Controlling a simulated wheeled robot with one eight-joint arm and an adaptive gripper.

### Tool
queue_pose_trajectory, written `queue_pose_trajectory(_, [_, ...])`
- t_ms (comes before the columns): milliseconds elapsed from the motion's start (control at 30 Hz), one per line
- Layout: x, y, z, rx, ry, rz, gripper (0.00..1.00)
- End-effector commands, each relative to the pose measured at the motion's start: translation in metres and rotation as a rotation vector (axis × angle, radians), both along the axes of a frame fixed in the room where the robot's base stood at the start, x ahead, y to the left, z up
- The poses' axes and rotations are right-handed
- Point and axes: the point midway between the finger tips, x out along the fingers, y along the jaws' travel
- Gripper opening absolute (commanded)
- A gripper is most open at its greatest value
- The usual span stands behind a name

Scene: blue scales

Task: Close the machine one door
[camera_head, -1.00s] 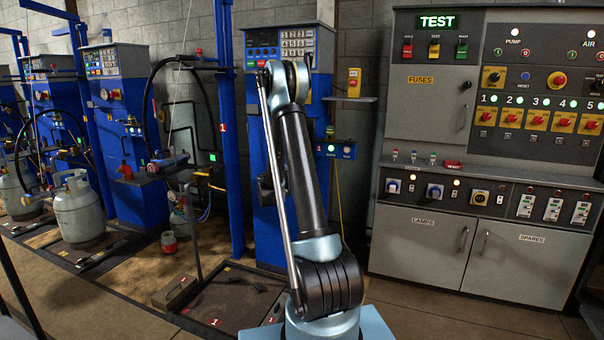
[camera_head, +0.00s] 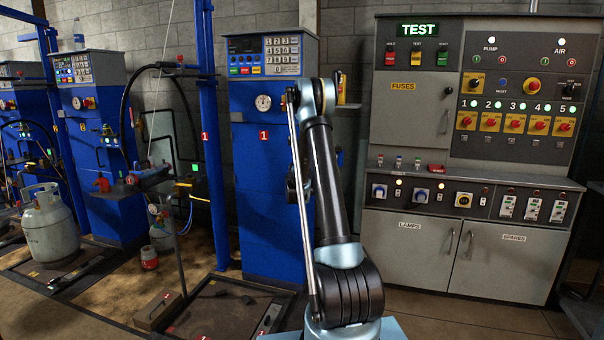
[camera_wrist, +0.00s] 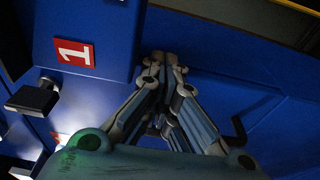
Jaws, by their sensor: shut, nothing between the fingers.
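Machine one is a tall blue cabinet (camera_head: 262,190) with a red "1" label, a round gauge and a keypad, left of my arm in the head view. In the wrist view its red "1" label (camera_wrist: 74,53) is at upper left on a blue panel. My gripper (camera_wrist: 163,58) is shut and empty in front of blue surfaces, right of the label. A black knob (camera_wrist: 35,97) is at left and a dark hooked part (camera_wrist: 238,130) at right. I cannot tell which panel is the door, how far open it is, or whether my fingers touch it. My arm hides the gripper in the head view.
A grey control console (camera_head: 425,120) with a "TEST" display stands at right. A blue post (camera_head: 208,130), a gas cylinder (camera_head: 48,225) and other blue machines (camera_head: 105,150) are at left. A floor scale platform (camera_head: 225,310) lies in front of machine one.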

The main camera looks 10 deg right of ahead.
Motion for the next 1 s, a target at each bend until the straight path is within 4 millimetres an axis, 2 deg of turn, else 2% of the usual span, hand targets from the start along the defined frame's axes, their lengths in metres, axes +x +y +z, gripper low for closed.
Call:
queue_pose_trajectory(300, [0.01, 0.003, 0.0, -0.001, 0.0, 0.005, 0.0])
queue_pose_trajectory(667, [0.011, 0.003, 0.0, -0.002, 0.001, 0.004, 0.0])
queue_pose_trajectory(833, [0.005, 0.007, 0.0, -0.002, 0.001, 0.004, 0.0])
queue_pose_trajectory(1000, [-0.015, 0.019, -0.001, -0.001, -0.001, 0.006, 0.0])
